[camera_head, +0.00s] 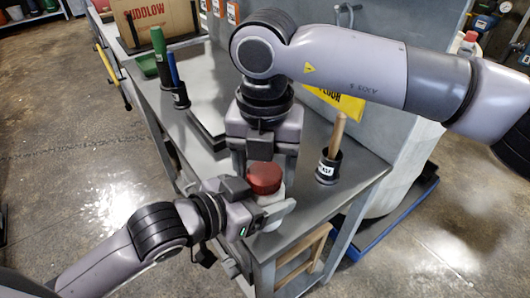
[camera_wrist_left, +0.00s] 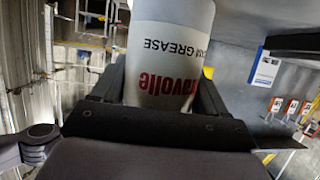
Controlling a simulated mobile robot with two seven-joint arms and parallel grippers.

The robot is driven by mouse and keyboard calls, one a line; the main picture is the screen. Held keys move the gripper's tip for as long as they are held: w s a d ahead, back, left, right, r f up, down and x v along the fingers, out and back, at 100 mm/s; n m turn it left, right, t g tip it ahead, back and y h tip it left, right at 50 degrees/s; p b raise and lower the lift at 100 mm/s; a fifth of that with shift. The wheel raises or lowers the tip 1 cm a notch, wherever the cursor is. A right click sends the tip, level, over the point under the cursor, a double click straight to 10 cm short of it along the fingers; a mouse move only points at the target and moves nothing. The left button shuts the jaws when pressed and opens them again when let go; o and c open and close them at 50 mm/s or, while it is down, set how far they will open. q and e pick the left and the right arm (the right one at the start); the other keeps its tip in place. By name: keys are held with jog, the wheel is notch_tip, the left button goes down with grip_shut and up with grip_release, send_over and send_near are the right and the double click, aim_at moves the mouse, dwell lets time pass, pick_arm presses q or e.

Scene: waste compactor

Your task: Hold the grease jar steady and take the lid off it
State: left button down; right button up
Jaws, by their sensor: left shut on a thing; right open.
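The grease jar is a white jar (camera_head: 271,199) with a dark red lid (camera_head: 264,178) on top, upright near the front of the grey bench. My left gripper (camera_head: 264,208) is shut on the jar's body from the left. In the left wrist view the jar (camera_wrist_left: 165,60) fills the space between the fingers, its printed label upside down. My right gripper (camera_head: 264,168) points down from above, open, with one finger on each side of the lid. I cannot tell whether its fingers touch the lid.
The grey bench (camera_head: 350,187) has a dark cup (camera_head: 328,168) with a wooden handle to the right of the jar. Green and blue handles (camera_head: 172,68) stand in dark holders at the back left. A cardboard box (camera_head: 160,22) is farther back.

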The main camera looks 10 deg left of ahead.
jog(key=c, duration=0.7)
jog(key=o, duration=1)
notch_tip(320, 180, up, 4)
jog(key=shift+r, duration=0.45)
jog(key=c, duration=0.3)
notch_tip(320, 180, up, 3)
jog(key=shift+a+f, duration=0.1)
jog(key=shift+f, duration=3.9)
